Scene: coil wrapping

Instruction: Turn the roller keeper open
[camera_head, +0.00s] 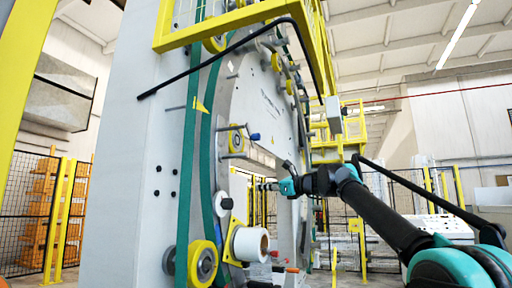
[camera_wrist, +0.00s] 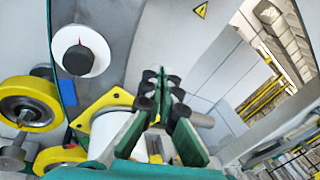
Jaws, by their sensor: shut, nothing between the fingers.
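My gripper (camera_head: 264,186) is shut and empty, held out in front of the grey wrapping machine. Its dark pads and green fingers fill the middle of the wrist view (camera_wrist: 160,92). Below its tips in the head view, a white roll (camera_head: 251,244) sits on a yellow bracket; in the wrist view the white roll (camera_wrist: 106,135) is partly hidden behind my gripper. A small red part (camera_head: 273,254) shows beside the roll. I cannot tell for sure which part is the roller keeper. My gripper looks apart from the roll.
A white disc (camera_wrist: 81,52) with a dark centre and a yellow wheel (camera_wrist: 30,101) are at left in the wrist view. Green belts (camera_head: 190,140) run down the machine face. A yellow frame (camera_head: 240,22) overhangs it. The machine's opening lies right of the roll.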

